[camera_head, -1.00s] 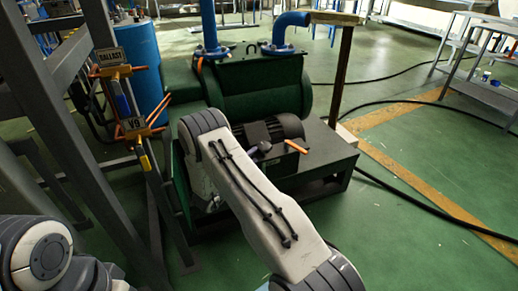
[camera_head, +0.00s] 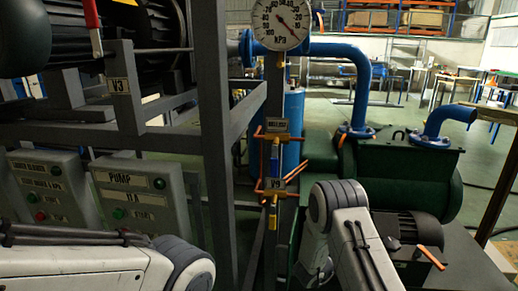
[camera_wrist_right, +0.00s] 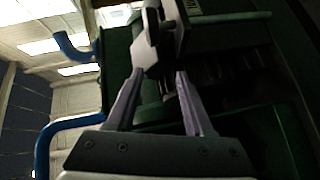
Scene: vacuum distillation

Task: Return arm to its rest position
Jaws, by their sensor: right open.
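My right arm (camera_head: 350,235) rises into the lower middle of the head view, in front of the green vacuum pump; its gripper is hidden there. In the right wrist view my right gripper (camera_wrist_right: 162,45) is open, and I see no object held between its fingers. Its fingers stand against the dark green pump body, but I cannot tell the distance. My left arm (camera_head: 90,262) lies across the lower left of the head view, in front of the control boxes. My left gripper is out of view.
The V9 valve (camera_head: 272,184) with orange pipes is on the grey frame (camera_head: 214,130), left of my right arm. The green pump (camera_head: 400,175) with blue pipes (camera_head: 362,85) stands at right. A PUMP box (camera_head: 140,205) is at left, a kPa gauge (camera_head: 281,22) above.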

